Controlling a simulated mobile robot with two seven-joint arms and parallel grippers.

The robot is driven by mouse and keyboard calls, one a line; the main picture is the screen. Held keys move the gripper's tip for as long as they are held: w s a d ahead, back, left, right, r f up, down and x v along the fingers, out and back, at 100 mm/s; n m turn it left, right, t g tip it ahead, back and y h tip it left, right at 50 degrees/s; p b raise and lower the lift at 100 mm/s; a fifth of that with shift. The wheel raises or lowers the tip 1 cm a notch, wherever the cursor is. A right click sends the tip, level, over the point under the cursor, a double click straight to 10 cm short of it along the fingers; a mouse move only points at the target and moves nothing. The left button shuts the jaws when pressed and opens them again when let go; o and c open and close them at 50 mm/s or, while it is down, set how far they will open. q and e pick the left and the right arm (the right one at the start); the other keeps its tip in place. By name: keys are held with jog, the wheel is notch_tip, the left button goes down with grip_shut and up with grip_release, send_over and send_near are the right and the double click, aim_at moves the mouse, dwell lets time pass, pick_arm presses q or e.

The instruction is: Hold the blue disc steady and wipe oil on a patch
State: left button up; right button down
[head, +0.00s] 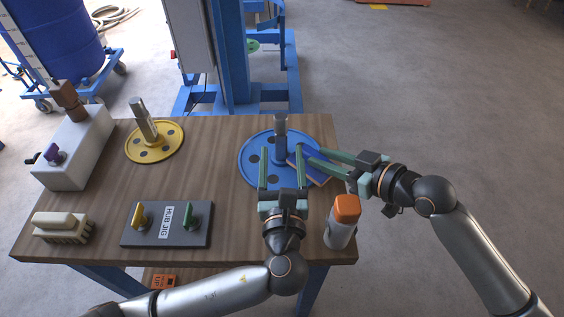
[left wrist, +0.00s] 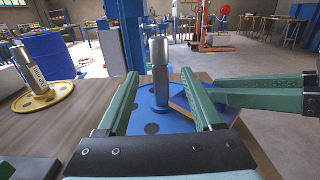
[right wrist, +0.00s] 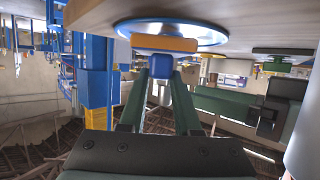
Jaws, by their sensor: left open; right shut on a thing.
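The blue disc (head: 250,164) lies flat on the wooden table near its right side, with a grey upright shaft (head: 280,126) at its centre. My left gripper (head: 282,151) is open. Its fingers point at the shaft, one to either side, with clear gaps; the left wrist view shows the shaft (left wrist: 160,65) between them. My right gripper (head: 300,157) is shut on a blue and orange-brown pad (head: 311,173) over the disc's right part. In the right wrist view the pad's orange bar (right wrist: 163,45) appears close to the disc; contact is unclear. No oil is discernible.
A white bottle with an orange cap (head: 346,208) stands near the table's right front corner, close to both arms. A yellow disc (head: 170,146), a white fixture (head: 75,160), a brush (head: 62,229) and a dark hub jig plate (head: 165,238) occupy the left half.

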aim_at(281, 122)
pick_arm(q)
jog(key=shift+s+f, duration=0.25)
jog(key=shift+f, duration=0.1)
jog(key=shift+w, duration=0.2)
jog(key=w, duration=1.1)
jog(key=shift+w, duration=0.2)
jog(key=shift+f, duration=0.1)
grip_shut()
dwell(0.5)
dwell(0.5)
dwell(0.8)
